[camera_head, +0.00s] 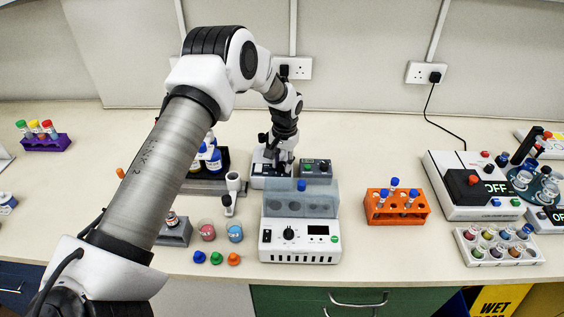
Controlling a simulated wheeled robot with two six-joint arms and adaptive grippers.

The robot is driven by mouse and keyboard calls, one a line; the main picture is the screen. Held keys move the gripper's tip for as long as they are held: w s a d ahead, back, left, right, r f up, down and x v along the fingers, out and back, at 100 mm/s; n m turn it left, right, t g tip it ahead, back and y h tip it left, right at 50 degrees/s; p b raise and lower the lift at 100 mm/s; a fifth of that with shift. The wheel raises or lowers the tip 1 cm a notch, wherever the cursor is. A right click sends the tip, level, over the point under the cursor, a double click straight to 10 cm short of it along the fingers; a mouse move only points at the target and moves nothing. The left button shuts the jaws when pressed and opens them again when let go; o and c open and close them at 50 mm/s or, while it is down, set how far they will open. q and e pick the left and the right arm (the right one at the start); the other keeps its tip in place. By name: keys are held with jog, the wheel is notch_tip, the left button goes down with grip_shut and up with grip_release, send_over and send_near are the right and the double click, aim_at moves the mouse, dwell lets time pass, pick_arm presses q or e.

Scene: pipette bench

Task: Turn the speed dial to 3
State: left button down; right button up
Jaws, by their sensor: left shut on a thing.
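My left gripper (279,164) reaches down over a small white device (257,180) at the back middle of the bench. Its dark fingers are shut at the top of that device, on what looks like the speed dial; the fingers hide the dial, so its pointer and numbers cannot be read. A black knob (289,234) on the front white unit (320,252) is in plain view, with no gripper on it. My right gripper is not in view.
A grey box with buttons (316,168) stands just right of the left gripper. A translucent blue lid (317,194) rises close in front. An orange tube rack (397,211) stands to the right. My left arm hides part of the bottle tray at left.

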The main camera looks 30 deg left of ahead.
pick_arm(q)
jog(key=shift+s+d+f+n, duration=0.1)
jog(key=shift+f+n, duration=0.05)
jog(key=shift+n, duration=0.7)
jog(key=shift+s+f+n, duration=0.1)
jog(key=shift+n, duration=0.75)
jog(key=c, duration=0.8)
grip_release()
jog(key=shift+w, duration=0.1)
jog(key=shift+c, duration=0.2)
jog(key=shift+w+r, duration=0.1)
jog(key=shift+w, duration=0.05)
jog(key=shift+r, duration=0.35)
notch_tip(320, 180, up, 11)
jog(key=shift+w+d, duration=0.15)
jog(key=shift+d, duration=0.05)
